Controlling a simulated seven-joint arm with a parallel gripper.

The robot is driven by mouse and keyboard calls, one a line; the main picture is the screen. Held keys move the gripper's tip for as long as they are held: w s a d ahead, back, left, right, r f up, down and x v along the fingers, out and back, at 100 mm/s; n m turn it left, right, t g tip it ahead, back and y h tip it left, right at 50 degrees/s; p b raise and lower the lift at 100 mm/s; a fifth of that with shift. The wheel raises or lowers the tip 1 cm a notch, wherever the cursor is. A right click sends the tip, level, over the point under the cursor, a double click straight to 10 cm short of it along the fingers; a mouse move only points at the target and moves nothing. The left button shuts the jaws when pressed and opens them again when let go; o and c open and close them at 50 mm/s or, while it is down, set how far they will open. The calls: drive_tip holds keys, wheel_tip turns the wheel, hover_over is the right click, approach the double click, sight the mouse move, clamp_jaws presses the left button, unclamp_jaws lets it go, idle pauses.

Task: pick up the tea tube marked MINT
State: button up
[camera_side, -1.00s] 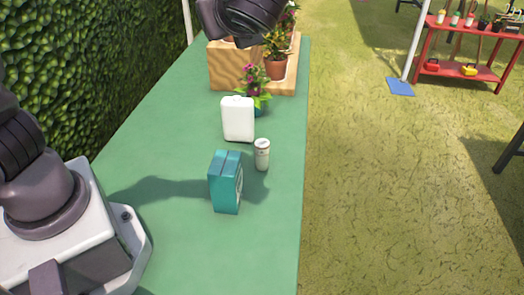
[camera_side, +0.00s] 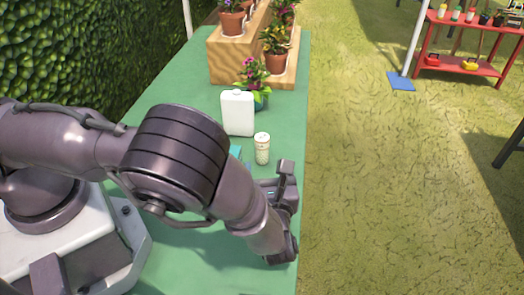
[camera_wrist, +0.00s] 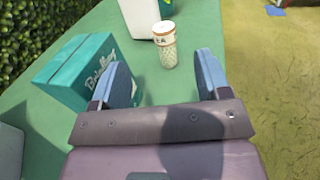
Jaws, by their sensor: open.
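A small pale tube (camera_side: 262,149) with a white top and a patterned side stands upright on the green table. It also shows in the wrist view (camera_wrist: 166,46), with dark and reddish lettering near its top; I cannot read MINT on it. My gripper (camera_wrist: 164,70) is open and empty, its two blue-grey fingers apart, low over the table. The tube stands beyond the fingertips, roughly centred on the gap and not between them. In the side view my gripper (camera_side: 280,182) is at the table's right edge, nearer than the tube, partly hidden by my arm.
A teal box (camera_wrist: 82,68) stands close beside the left finger; my arm mostly hides it in the side view. A white canister (camera_side: 237,112) stands behind the tube, with potted flowers (camera_side: 252,80) and wooden steps (camera_side: 228,60) farther back. Grass lies past the table's right edge.

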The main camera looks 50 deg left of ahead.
sight(263, 147)
wheel_tip(263, 147, down, 3)
drive_tip(key=shift+w+a+f, duration=0.2)
drive_tip(key=shift+a, duration=0.15)
drive_tip(key=x, duration=1.2)
drive_tip(key=shift+w, duration=0.15)
drive_tip(key=c, duration=1)
